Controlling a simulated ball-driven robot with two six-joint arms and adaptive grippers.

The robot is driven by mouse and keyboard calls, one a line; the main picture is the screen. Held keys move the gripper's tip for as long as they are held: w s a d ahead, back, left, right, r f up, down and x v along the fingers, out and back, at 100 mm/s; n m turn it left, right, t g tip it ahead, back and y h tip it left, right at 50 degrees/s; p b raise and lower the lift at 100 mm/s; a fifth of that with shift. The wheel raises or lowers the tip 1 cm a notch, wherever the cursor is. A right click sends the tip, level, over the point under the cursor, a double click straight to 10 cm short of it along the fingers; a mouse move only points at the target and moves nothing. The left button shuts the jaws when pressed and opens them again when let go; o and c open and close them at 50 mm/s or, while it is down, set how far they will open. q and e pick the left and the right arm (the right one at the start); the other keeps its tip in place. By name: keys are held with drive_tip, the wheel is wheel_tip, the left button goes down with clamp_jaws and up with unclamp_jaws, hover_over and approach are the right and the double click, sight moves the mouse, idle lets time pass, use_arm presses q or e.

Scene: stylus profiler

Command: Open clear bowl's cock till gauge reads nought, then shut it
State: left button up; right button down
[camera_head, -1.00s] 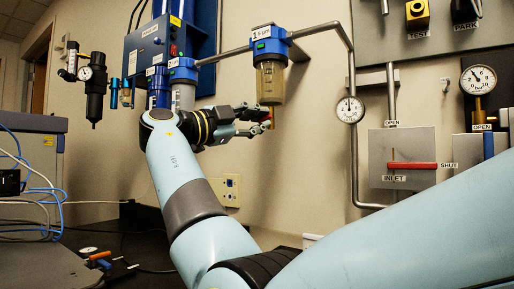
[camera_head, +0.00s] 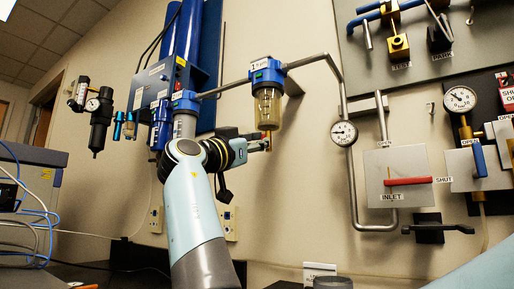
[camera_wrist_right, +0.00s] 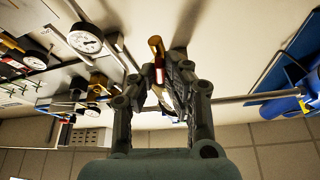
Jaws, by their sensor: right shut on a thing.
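The clear bowl (camera_head: 268,110) hangs under a blue filter head (camera_head: 267,72) labelled 1 µm on the wall pipe. Its small cock (camera_head: 267,143) sticks out below it, with a bit of red showing. My right gripper (camera_head: 257,143) is at this cock. In the right wrist view my right gripper (camera_wrist_right: 160,84) is shut on the cock's red lever (camera_wrist_right: 159,74), with brass above it. The round pipe gauge (camera_head: 344,133) has its needle pointing roughly left; its figures are too small to read. My left gripper is out of view.
A grey-bowled filter (camera_head: 184,124) hangs just left of the clear bowl. At right are the INLET panel with a red lever (camera_head: 410,181), a blue lever (camera_head: 479,160) and another gauge (camera_head: 460,98). A blue-grey instrument (camera_head: 38,175) stands at far left.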

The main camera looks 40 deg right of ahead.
drive_tip(key=shift+n+t, duration=0.5)
drive_tip(key=shift+n, duration=0.7)
drive_tip(key=c, duration=1.7)
unclamp_jaws()
